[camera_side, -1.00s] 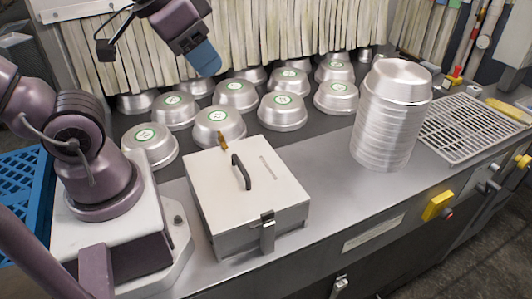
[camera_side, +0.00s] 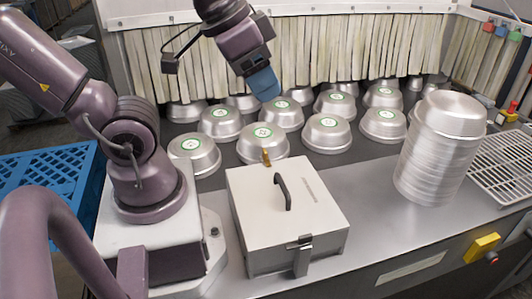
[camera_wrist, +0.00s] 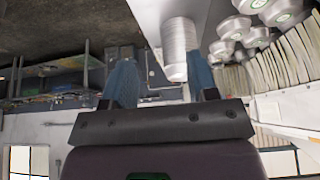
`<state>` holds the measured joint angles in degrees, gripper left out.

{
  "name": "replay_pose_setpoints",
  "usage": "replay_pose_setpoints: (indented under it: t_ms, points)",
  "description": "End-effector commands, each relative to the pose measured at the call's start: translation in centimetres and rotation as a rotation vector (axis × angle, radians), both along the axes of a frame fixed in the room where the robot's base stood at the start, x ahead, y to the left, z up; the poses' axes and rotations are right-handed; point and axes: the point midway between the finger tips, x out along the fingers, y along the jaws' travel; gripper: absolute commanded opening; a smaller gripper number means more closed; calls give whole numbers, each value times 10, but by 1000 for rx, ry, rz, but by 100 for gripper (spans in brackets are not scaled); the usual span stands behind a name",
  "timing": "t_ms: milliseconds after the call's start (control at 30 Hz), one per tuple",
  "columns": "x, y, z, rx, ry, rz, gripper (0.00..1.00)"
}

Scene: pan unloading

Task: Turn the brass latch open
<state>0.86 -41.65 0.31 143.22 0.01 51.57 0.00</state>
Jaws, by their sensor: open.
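The brass latch (camera_side: 266,157) is a small upright brass-coloured piece at the back edge of a white box (camera_side: 255,195). The box lid is closed and has a black handle (camera_side: 282,191). A steel clasp (camera_side: 301,255) hangs on the box front. My gripper (camera_side: 265,84), with blue fingers, hangs in the air above and behind the latch, clear of it. In the wrist view my gripper (camera_wrist: 161,80) shows two blue fingers spread apart with nothing held between them. The latch and box are not visible in the wrist view.
Several upturned metal pans (camera_side: 263,143) with green labels stand behind the box. A tall stack of pans (camera_side: 437,150) stands to its right, near a wire rack (camera_side: 505,165). A strip curtain (camera_side: 330,50) hangs at the back.

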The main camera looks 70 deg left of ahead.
Motion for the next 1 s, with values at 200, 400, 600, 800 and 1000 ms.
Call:
replay_pose_setpoints:
  t_ms: [200,400,600,800,1000]
  points:
    - [22,22,-39,-99,216,68,53]
    - [43,76,-88,-108,410,126,53]
    - [46,134,-113,-32,496,124,53]
    - [49,146,-111,5,470,18,53]
    - [49,146,-132,8,475,9,53]
